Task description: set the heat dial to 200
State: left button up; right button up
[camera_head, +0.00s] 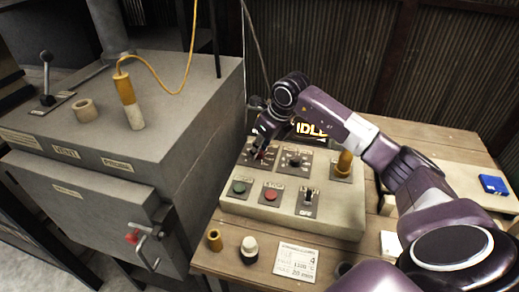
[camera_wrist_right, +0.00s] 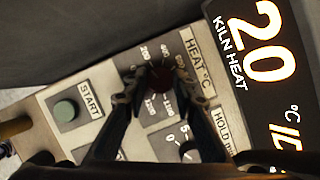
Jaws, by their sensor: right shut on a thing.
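My left gripper is out of view.
The panel also bears a hold dial (camera_head: 295,159), a green start button (camera_head: 239,187), a red stop button (camera_head: 270,194), an off switch (camera_head: 309,196) and a wooden-handled lever (camera_head: 344,165). A display (camera_wrist_right: 262,70) reads 20. The grey kiln (camera_head: 190,110) stands at left.

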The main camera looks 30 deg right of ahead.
jog(key=shift+m+h, duration=0.4)
jog(key=shift+m, duration=0.7)
jog(key=o, duration=1.1)
jog(key=shift+o, duration=0.2)
jog(key=shift+r, duration=0.1)
jog(key=v, duration=1.2)
jog(key=shift+a, duration=0.15)
